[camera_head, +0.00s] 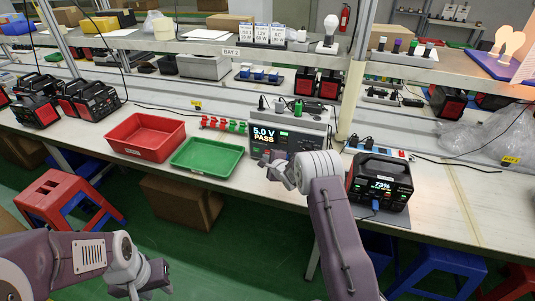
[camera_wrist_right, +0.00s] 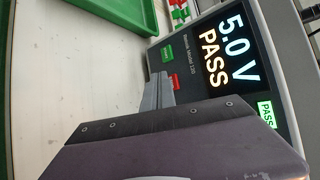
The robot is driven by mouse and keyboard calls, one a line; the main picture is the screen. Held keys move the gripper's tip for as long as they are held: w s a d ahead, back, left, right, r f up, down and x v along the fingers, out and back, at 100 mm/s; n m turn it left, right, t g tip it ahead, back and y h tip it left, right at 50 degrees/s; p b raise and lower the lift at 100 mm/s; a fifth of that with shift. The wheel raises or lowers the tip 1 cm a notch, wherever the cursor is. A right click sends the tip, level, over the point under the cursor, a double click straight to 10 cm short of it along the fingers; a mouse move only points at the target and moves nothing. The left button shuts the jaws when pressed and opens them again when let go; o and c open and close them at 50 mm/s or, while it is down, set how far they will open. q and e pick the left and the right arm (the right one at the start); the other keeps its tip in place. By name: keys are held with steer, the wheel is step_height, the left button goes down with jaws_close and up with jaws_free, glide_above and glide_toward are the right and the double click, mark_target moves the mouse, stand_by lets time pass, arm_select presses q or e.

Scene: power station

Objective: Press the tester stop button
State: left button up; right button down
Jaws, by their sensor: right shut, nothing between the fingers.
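The tester (camera_head: 262,136) stands on the bench, with "5.0 V PASS" on its lit screen. In the right wrist view its panel (camera_wrist_right: 190,50) shows a green button (camera_wrist_right: 168,53) and, beside it, a red button (camera_wrist_right: 175,82); their labels are too small to read. My right gripper (camera_head: 277,170) is shut and empty in front of the tester's lower front. In the wrist view its fingertips (camera_wrist_right: 161,76) are close beside the red button; I cannot tell whether they touch it. My left gripper (camera_head: 155,278) hangs low, away from the bench; its jaw state is unclear.
A red tray (camera_head: 110,145) and a green tray (camera_head: 178,165) lie left of the tester. A power station (camera_head: 380,168) showing 73% stands to its right, with a cable plugged in. A shelf (camera_head: 200,47) runs above the tester.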

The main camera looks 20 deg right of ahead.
steer(key=shift+s+a+p, duration=0.2)
steer(key=shift+s+a, duration=0.35)
steer(key=shift+s, duration=0.25)
steer(key=shift+s+a+p, duration=0.15)
steer(key=shift+s+a, duration=0.4)
steer(key=shift+s, duration=0.3)
steer(key=shift+s+a+p, duration=0.2)
steer(key=shift+s+a, duration=0.35)
steer(key=shift+s, duration=0.25)
